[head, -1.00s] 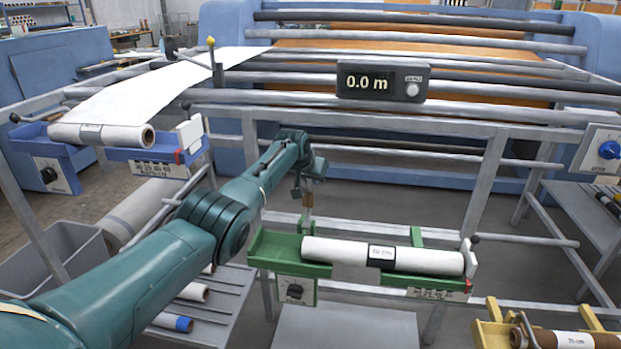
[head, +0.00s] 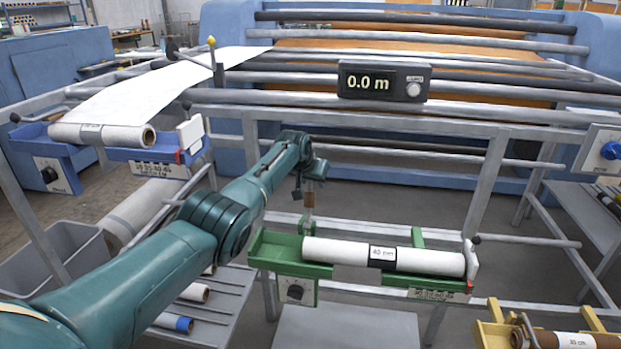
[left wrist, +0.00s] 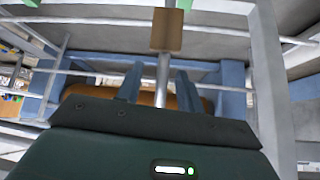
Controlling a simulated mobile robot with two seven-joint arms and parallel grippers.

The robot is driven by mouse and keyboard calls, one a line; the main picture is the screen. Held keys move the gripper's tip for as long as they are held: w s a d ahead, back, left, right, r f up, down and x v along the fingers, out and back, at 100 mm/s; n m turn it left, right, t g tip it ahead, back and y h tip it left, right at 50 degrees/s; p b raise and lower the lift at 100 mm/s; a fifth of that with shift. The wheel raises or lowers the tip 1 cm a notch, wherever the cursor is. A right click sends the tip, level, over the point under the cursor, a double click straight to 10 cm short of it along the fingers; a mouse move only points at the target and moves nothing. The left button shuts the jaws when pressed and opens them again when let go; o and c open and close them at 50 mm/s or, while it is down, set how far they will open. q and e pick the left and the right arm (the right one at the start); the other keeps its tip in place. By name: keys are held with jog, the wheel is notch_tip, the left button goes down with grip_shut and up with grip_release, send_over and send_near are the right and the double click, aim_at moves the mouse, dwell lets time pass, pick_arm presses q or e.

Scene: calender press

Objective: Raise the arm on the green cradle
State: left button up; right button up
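The green cradle (head: 262,252) stands in front of the machine frame, with a white roll (head: 430,260) lying along it. A slim upright arm with a brown grip (head: 309,199) rises at the cradle's left end. My left gripper (head: 303,186) is at this brown grip, partly hidden by its own wrist. In the left wrist view the two bluish fingers (left wrist: 160,85) are apart. A grey rod (left wrist: 162,72) with the brown grip (left wrist: 167,30) shows in the gap between them, with gaps on both sides. Whether the rod lies within finger reach is unclear. My right gripper is not in view.
A blue cradle (head: 130,154) with another roll stands at the left. A yellow cradle (head: 492,335) is at the lower right. A grey bin (head: 70,245) and a rack of rolls (head: 225,300) lie near my left arm. The counter (head: 382,82) reads 0.0 m.

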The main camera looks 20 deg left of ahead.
pick_arm(q)
jog(key=shift+r, duration=0.15)
jog(key=shift+p+v, duration=0.95)
jog(key=shift+p, duration=0.1)
jog(key=v, duration=1.1)
jog(key=shift+p, duration=0.3)
jog(key=shift+s, duration=0.1)
jog(key=s+d+f+m+g, duration=0.1)
jog(key=s+d+f, duration=0.3)
jog(key=s+f, duration=0.5)
jog(key=s+d+f+m+g, duration=0.1)
jog(key=s+d+f, duration=0.3)
jog(key=s+f, duration=0.6)
jog(key=s+d+f+g, duration=0.2)
jog(key=s, duration=2.3)
jog(key=w+d+f+m+t+h, duration=0.1)
jog(key=w+d+f+t+h, duration=0.3)
jog(key=w+d+f+t, duration=0.2)
jog(key=shift+w+d+t, duration=0.15)
jog(key=shift+d+t, duration=0.35)
jog(key=shift+d, duration=0.05)
